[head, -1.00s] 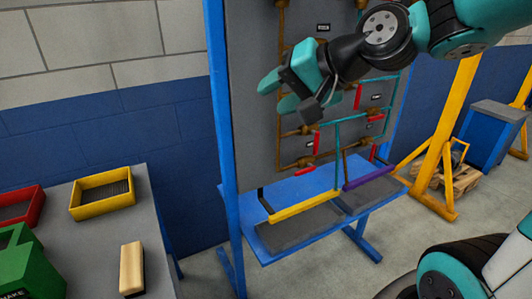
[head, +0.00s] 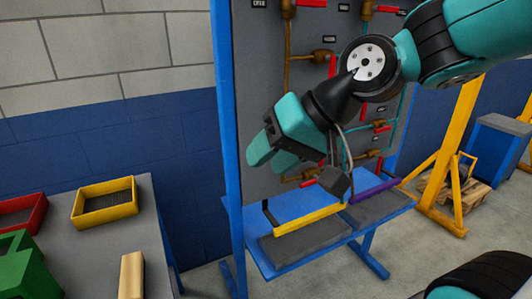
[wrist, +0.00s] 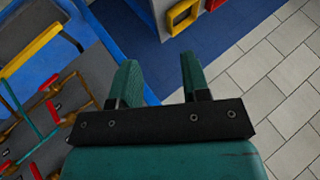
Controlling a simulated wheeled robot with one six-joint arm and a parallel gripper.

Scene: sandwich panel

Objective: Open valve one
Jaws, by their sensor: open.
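The grey panel (head: 262,80) carries brass valves with red handles on copper and teal pipes. One red handle (head: 312,3) is at the top edge of the head view, another (head: 385,8) is to its right, and an upright one (head: 333,66) is lower down. Small labels are too small to read, so I cannot tell which is valve one. My gripper (head: 270,160) is open and empty, in front of the panel's lower left part. In the wrist view its two teal fingers (wrist: 160,78) are apart with floor and wall behind them. My arm hides part of the panel.
A blue bench (head: 290,205) with a yellow bar (head: 310,219) and a purple bar (head: 374,192) stands below the panel. A grey table (head: 95,260) at left holds a yellow tray (head: 106,202) and a wood block (head: 132,275). A yellow frame (head: 450,150) stands right.

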